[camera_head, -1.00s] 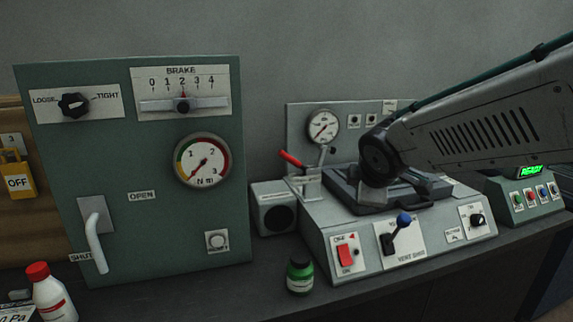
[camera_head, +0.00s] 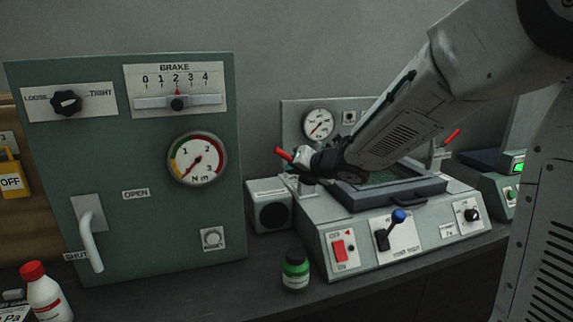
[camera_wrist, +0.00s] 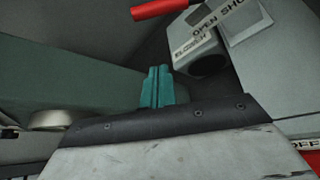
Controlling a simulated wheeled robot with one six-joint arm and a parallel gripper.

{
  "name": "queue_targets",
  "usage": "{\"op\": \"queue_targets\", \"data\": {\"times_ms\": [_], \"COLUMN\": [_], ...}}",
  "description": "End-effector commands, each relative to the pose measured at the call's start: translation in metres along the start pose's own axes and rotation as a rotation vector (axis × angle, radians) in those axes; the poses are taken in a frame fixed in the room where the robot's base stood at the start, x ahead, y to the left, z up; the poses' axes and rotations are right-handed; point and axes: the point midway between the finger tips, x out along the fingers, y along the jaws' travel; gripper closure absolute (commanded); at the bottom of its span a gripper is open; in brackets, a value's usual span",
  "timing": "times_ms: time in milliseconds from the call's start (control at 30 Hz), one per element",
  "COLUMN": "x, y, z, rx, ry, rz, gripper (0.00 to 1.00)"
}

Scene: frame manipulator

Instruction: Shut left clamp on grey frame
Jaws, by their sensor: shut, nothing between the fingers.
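The left clamp's red handle (camera_head: 284,153) sticks up and to the left, above its metal bracket at the left of the grey frame (camera_head: 430,187). The frame lies on the grey bench unit, partly behind my arm. In the wrist view the red handle (camera_wrist: 165,8) crosses the top edge, beyond my fingertips. My gripper (camera_wrist: 158,70) shows there as two teal fingers pressed together, empty and apart from the handle in the picture. In the head view my wrist is beside the clamp and hides part of it; the fingertips are not clear there.
A second red handle (camera_head: 452,136) stands at the frame's right. A gauge (camera_head: 318,124) is on the panel behind. A speaker-like box (camera_head: 269,205) stands left of the unit, a green jar (camera_head: 295,270) in front. A green cabinet (camera_head: 130,230) fills the left. An "OPEN SHUT" label (camera_wrist: 222,18) shows near the handle.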

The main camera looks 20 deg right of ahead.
Motion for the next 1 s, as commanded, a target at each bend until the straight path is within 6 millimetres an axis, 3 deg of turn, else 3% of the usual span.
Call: {"op": "queue_targets", "data": {"times_ms": [500,700,1000], "x": [0.097,0.084,0.081], "y": [-0.001,-0.001,0.0], "z": [0.002,0.03,0.038], "rx": [0.002,0.001,0.002], "ry": [-0.001,-0.003,-0.001], "rz": [-0.002,-0.001,-0.001], "gripper": [1.0,1.0,1.0]}}
